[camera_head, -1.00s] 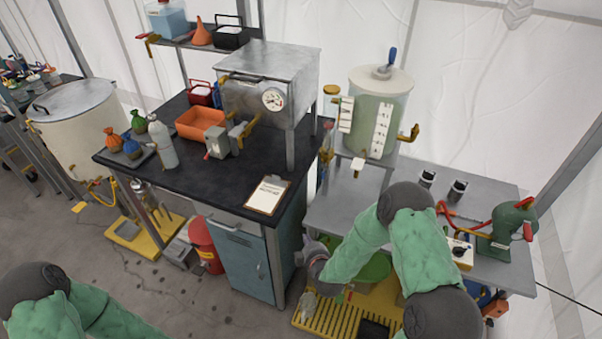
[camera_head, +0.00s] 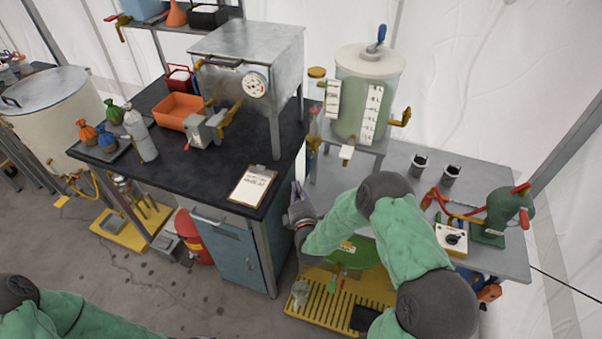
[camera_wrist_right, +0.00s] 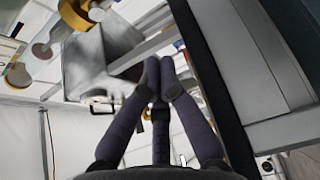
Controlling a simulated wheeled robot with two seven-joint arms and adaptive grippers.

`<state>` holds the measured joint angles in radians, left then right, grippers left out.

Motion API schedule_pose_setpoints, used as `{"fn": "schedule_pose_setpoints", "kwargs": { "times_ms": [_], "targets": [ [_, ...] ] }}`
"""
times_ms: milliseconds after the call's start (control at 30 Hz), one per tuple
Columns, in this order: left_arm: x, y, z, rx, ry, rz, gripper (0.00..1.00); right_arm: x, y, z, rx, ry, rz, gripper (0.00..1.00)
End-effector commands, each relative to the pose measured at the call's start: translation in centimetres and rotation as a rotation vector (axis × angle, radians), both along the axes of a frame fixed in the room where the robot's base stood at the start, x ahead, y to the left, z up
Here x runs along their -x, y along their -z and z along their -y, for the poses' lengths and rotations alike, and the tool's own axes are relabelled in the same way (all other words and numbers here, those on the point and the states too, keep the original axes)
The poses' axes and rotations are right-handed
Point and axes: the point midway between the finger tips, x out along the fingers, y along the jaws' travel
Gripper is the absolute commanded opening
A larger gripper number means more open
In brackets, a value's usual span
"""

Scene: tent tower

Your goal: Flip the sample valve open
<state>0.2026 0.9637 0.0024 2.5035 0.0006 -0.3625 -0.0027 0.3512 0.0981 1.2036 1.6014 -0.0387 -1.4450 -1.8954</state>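The translucent tank (camera_head: 366,95) stands on a metal stand at the bench's back. Brass valve fittings sit at its right (camera_head: 401,117) and lower left (camera_head: 313,127); a white tag (camera_head: 346,153) is below its front. I cannot tell for certain which is the sample valve. My right gripper (camera_head: 299,188) points up in the gap between the black-topped cabinet and the metal bench, below the lower-left fitting and apart from it. In the right wrist view its dark fingers (camera_wrist_right: 159,66) converge at the tips, with nothing seen between them. Only my left arm shows, at the bottom left.
The black-topped cabinet (camera_head: 160,180) with a clipboard (camera_head: 253,185) stands left of my right gripper. The metal bench (camera_head: 400,165) holds two dark cups and a green device (camera_head: 500,215). A yellow grated platform (camera_head: 325,300) lies below.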

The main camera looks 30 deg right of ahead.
Motion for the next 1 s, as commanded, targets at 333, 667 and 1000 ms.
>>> {"fn": "schedule_pose_setpoints", "kwargs": {
  "times_ms": [333,667,1000],
  "targets": [
    [0.0,1.2,0.0,0.000,0.000,0.000,0.40,-4.7,0.1,1.6,0.000,-0.001,0.002,0.00],
    [0.0,2.5,0.0,0.000,0.000,0.000,0.40,-8.7,0.1,4.1,-0.001,0.003,-0.001,0.00],
    [0.0,2.8,0.0,0.000,0.000,0.000,0.40,-6.8,0.0,6.3,-0.001,0.000,0.000,0.00]
  ]
}}
